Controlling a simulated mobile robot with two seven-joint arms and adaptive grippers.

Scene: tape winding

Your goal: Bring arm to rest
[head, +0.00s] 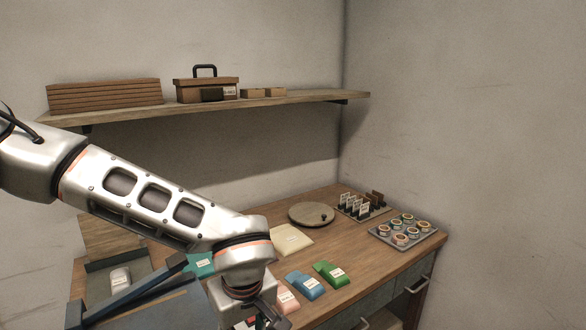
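My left arm reaches in from the left across the workbench (400,262). My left gripper (266,318) points down at the bottom edge of the head view, over the bench's near side. It is partly cut off by the frame, so whether it is open or shut does not show. It is close to a pink labelled dispenser-like item (288,298), which it partly covers. My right arm and gripper are not in view.
Blue (305,286), green (331,274) and teal (203,263) items lie near the arm. Behind are a cream pad (291,240), a round turntable (308,212), a card rack (362,208) and a tray of rolls (430,233). A shelf (290,100) hangs above.

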